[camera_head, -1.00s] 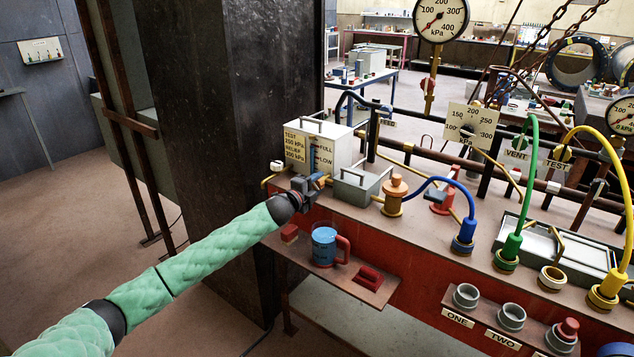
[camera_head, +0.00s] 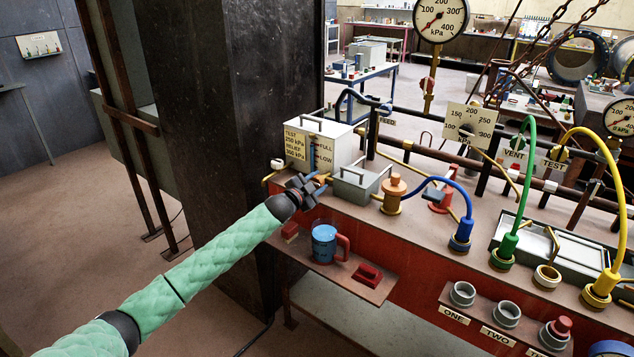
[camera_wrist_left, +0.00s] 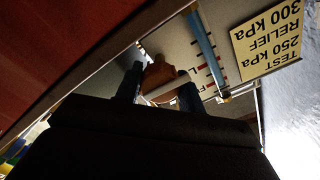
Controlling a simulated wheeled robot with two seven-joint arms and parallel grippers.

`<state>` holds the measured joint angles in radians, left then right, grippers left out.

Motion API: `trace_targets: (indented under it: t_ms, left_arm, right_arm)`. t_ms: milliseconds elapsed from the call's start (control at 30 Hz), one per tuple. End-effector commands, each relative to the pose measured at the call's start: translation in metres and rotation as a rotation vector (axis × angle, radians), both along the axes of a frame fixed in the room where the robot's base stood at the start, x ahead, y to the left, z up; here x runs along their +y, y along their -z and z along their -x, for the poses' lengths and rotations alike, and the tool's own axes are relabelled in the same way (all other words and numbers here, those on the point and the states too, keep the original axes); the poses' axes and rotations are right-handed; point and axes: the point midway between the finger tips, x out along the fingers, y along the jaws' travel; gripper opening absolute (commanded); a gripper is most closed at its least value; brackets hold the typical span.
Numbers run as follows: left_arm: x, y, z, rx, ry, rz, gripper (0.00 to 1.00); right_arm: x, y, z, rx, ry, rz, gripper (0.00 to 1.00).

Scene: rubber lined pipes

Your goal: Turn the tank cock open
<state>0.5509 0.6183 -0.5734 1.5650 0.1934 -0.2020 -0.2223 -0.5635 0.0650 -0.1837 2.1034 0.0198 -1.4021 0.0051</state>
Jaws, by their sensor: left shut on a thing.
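The white tank (camera_head: 342,142) stands at the left end of the red bench, with a blue level gauge marked FULL and LOW on its front. The tank cock (camera_head: 323,180) is a small brass-coloured fitting low on that front, mostly hidden by my gripper. My left gripper (camera_head: 314,186) reaches it from the left and is shut on it. In the left wrist view, the brownish cock body (camera_wrist_left: 160,72) and a pale bar across it lie between my dark blue fingers (camera_wrist_left: 160,88). The lever's exact angle is unclear. My right gripper is not in view.
A blue-filled jug (camera_head: 324,243) and a red block (camera_head: 368,274) sit on a low shelf below the gripper. A grey lidded box (camera_head: 358,184) and a brass fitting (camera_head: 394,194) stand to the right. A dark column (camera_head: 205,110) rises at the left.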

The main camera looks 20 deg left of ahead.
Motion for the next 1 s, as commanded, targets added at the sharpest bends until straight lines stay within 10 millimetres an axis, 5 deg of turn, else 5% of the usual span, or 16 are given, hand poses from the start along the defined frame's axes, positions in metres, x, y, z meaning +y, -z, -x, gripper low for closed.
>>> trace_targets:
  t_ms: [567, 600, 700, 1000]
  left_arm:
    - [0.0003, 0.0011, 0.0000, 0.015, -0.001, 0.036, 0.16]
    - [0.0003, 0.0012, 0.0000, 0.015, -0.001, 0.036, 0.41]
    - [0.0003, 0.0010, 0.0000, 0.014, 0.000, 0.035, 0.60]
    - [0.0006, 0.0007, 0.0006, 0.013, -0.001, 0.035, 0.60]
  right_arm:
    - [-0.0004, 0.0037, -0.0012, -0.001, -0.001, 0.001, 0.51]
    - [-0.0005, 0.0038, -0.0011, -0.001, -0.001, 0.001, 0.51]
    - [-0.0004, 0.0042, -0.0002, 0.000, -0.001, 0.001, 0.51]
    - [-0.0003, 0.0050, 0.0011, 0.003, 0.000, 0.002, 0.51]
